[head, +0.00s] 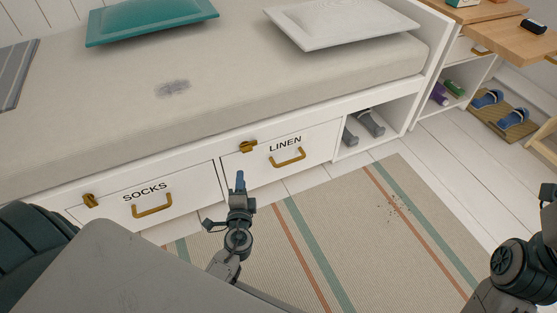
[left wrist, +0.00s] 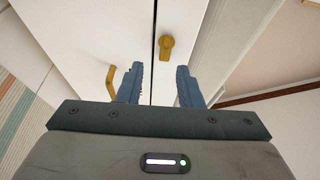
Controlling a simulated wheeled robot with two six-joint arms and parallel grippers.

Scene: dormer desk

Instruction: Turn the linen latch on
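The brass linen latch (head: 248,146) sits on the white bed frame at the upper left of the drawer labelled LINEN (head: 312,150). Its lever lies roughly along the drawer's top edge, pointing left in the head view. The brass latch also shows in the left wrist view (left wrist: 166,46), beyond the fingers and between them. My left gripper (head: 240,180) is in front of the drawers, below the latch in the picture and apart from it. In the left wrist view its two blue fingers (left wrist: 158,88) are spread with nothing between them. My right gripper's fingers are out of view.
The SOCKS drawer (head: 190,189) at left has its own latch (head: 90,200) and handle (head: 152,207). The LINEN drawer's brass handle (head: 288,158) sticks out right of my left gripper. An open cubby with grey shoes (head: 370,122) is further right. A striped rug (head: 350,230) covers the floor.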

